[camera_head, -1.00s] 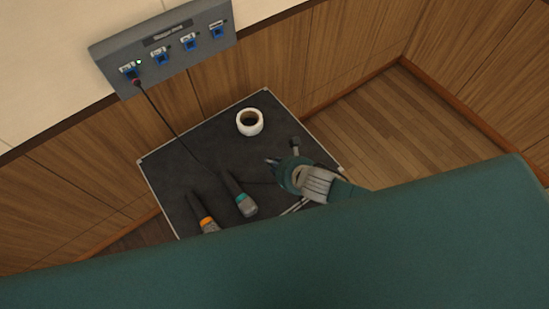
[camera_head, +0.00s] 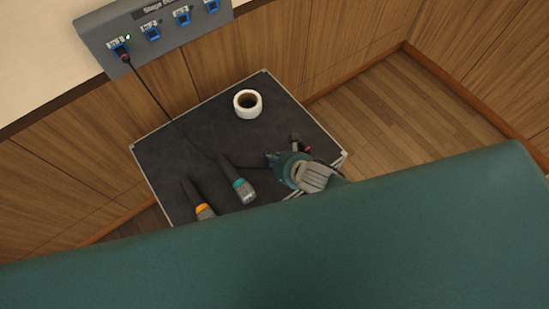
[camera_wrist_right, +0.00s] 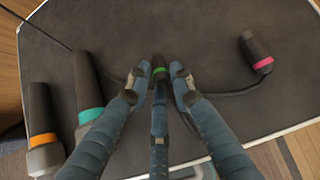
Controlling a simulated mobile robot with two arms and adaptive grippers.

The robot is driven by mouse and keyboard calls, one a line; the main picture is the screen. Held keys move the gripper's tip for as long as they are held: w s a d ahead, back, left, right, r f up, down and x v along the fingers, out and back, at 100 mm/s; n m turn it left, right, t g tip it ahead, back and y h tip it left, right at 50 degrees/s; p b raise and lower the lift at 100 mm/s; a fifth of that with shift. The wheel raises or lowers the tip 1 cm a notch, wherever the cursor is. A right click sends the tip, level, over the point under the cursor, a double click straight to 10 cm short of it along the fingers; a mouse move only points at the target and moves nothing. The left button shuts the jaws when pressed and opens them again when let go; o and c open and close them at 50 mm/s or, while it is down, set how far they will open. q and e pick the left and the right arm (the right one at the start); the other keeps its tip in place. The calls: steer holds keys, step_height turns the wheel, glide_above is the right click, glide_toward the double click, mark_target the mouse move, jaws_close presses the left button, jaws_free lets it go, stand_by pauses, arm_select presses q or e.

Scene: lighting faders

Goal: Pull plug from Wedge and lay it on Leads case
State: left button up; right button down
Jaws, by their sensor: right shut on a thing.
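My right gripper (camera_head: 272,160) is over the right part of the dark Leads case (camera_head: 205,118). In the right wrist view its fingers (camera_wrist_right: 160,74) are shut on a small dark plug with a green ring (camera_wrist_right: 160,71). I cannot tell whether this plug touches the case top. Another dark plug with a pink ring (camera_wrist_right: 257,52) lies on the case, right of the gripper; it also shows in the head view (camera_head: 306,149). A thin cable runs from it toward the gripper. I cannot make out the Wedge in either view. My left gripper is not in view.
A grey socket panel (camera_head: 165,39) on the wall has a plug (camera_head: 122,52) in its leftmost socket, with a cable trailing to the case. A white tape roll (camera_head: 248,104), a teal-banded microphone (camera_head: 243,187) and an orange-banded microphone (camera_head: 204,211) lie on the case.

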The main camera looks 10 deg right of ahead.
steer(key=shift+f, duration=0.25)
steer(key=c, duration=1.4)
jaws_free()
steer(key=shift+c, duration=0.2)
steer(key=v, duration=1.2)
